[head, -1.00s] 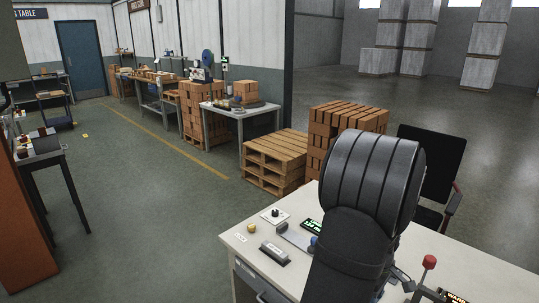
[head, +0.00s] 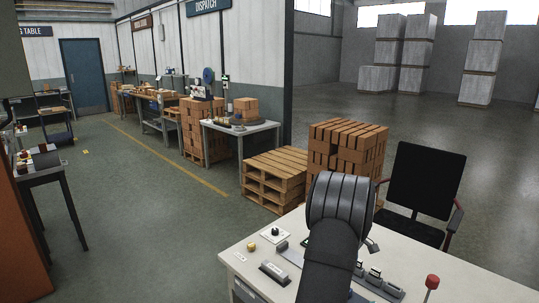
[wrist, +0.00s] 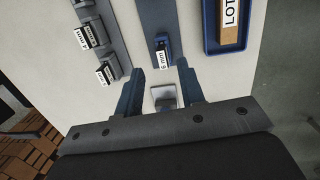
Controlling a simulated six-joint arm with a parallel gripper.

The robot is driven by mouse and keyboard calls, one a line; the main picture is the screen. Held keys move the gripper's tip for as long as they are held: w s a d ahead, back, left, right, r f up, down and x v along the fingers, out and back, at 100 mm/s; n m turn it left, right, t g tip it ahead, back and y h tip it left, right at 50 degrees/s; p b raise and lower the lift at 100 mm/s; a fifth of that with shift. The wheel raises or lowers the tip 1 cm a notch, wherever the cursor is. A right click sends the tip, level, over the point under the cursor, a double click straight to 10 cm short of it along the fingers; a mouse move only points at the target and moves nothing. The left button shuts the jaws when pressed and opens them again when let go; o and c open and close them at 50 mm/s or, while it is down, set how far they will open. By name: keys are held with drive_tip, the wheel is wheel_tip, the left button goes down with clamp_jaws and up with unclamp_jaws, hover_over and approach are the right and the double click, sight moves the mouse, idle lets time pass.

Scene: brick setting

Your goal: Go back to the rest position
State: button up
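My gripper (wrist: 160,68) shows in the wrist view with its two blue fingers apart. It is open, with no object clasped between the fingers. A small dark block labelled 6 mm (wrist: 162,55) sits on a blue-grey strip (wrist: 157,18) just beyond the fingertips. A small pale grey piece (wrist: 164,95) shows between the fingers; I cannot tell what it is. In the head view my dark arm rises over the white desk (head: 235,258) and hides part of its top; the gripper fingers are not clearly seen there.
A grey rack with labelled blocks (wrist: 104,72) lies left in the wrist view. A blue tray (wrist: 210,42) holds a brown piece marked LOT (wrist: 231,18). A red-knobbed lever (head: 432,282) stands at the desk's right. A chair (head: 425,180) and stacked bricks (head: 345,150) stand behind the desk.

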drive_tip(key=w+a+f, duration=0.1)
drive_tip(key=w+a, duration=1.3)
drive_tip(key=w, duration=0.5)
drive_tip(key=shift+w+a+t+h, duration=0.25)
drive_tip(key=shift+a+t+h, duration=0.05)
drive_tip(key=shift+a+t, duration=0.1)
drive_tip(key=shift+d+f, duration=0.1)
drive_tip(key=s+d, duration=0.6)
drive_tip(key=d, duration=0.1)
drive_tip(key=shift+s+r, duration=0.15)
drive_tip(key=shift+r, duration=0.2)
drive_tip(key=s+d, duration=0.6)
drive_tip(key=s, duration=0.3)
drive_tip(key=shift+s+d+r+g, duration=0.15)
drive_tip(key=shift+s+r+g, duration=0.05)
drive_tip(key=shift+s+g, duration=0.15)
drive_tip(key=shift+w, duration=0.1)
